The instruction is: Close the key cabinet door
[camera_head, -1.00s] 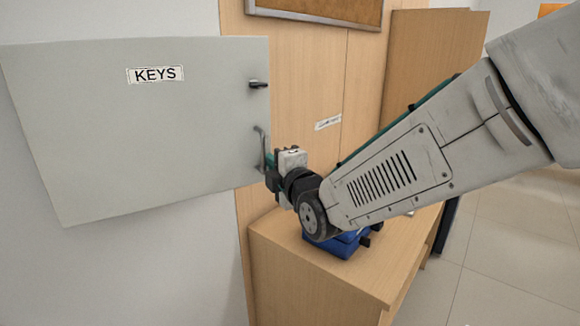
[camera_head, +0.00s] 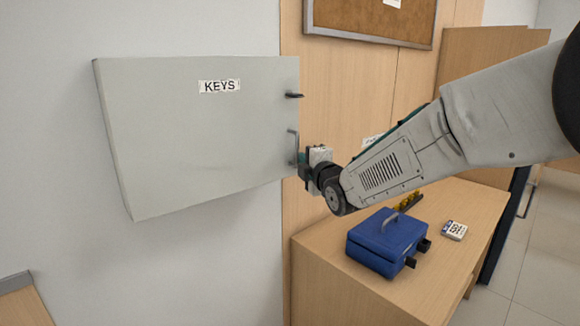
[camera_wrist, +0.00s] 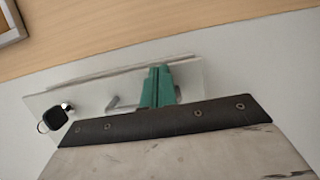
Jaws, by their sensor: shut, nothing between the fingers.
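The grey key cabinet (camera_head: 205,135), labelled KEYS, hangs on the wall left of centre in the head view. Its door front and a thin left side show. Contact with the door is unclear.
A wooden counter (camera_head: 325,258) stands below right, with a blue cash box (camera_head: 385,243) and a small white item (camera_head: 454,230) on it. A framed board (camera_head: 370,18) hangs on the wood panel above. Open floor lies at the far right.

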